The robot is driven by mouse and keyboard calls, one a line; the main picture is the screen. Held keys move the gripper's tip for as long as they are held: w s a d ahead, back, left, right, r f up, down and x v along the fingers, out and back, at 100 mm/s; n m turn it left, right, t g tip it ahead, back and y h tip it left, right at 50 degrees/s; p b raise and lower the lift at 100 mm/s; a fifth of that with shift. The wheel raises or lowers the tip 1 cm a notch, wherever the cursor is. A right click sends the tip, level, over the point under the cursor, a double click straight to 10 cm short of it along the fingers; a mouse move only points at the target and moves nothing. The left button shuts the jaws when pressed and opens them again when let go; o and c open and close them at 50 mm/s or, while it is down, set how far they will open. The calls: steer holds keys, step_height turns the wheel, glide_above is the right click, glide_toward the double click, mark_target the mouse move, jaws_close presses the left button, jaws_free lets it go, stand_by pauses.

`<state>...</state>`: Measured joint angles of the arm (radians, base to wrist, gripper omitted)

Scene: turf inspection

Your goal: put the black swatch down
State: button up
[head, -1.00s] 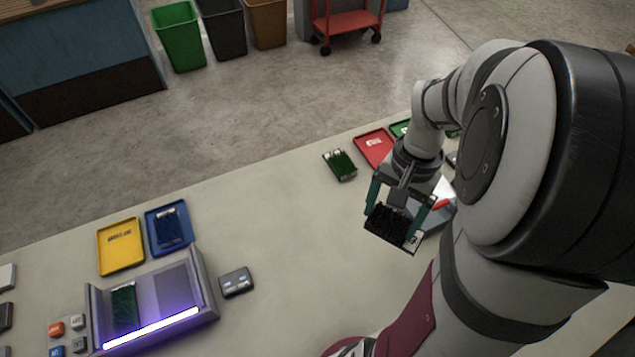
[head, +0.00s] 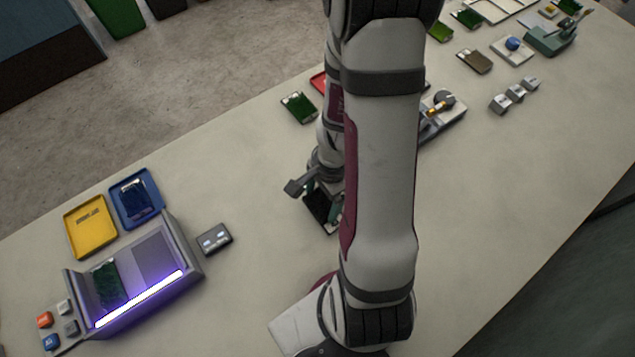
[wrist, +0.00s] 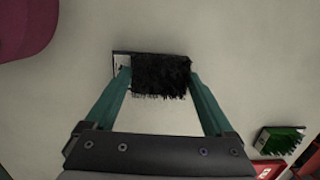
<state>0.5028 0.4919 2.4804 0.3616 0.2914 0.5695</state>
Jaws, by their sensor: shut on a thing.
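The black swatch (head: 317,211) is a dark, tufted piece on a flat backing with a pale label end. My gripper (head: 324,203) is shut on it over the middle of the pale table, partly hidden by my arm. In the wrist view, the swatch (wrist: 160,75) sits between the teal fingertips of my gripper (wrist: 158,82), label end at left. Bare table shows around it. I cannot tell whether the swatch touches the table.
A grey scanner tray with a lit strip (head: 140,300), a small grey box (head: 214,239), a yellow tray (head: 90,228) and a blue tray (head: 136,198) stand at left. A green swatch (head: 299,107) lies behind my gripper. Table between the box and my gripper is clear.

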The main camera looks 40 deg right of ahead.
steer(key=shift+f, duration=0.25)
steer(key=shift+f, duration=0.1)
steer(key=o, duration=1.1)
steer(key=shift+o, duration=0.2)
step_height(320, 180, up, 12)
steer(key=d, duration=0.1)
steer(key=s+a+r+n, duration=0.4)
steer(key=a+n, duration=0.2)
steer(key=s+a+r+n, duration=0.4)
steer(key=a+r+n, duration=0.1)
steer(key=a+n, duration=0.1)
steer(key=shift+s+a+n, duration=0.3)
steer(key=shift+a, duration=0.5)
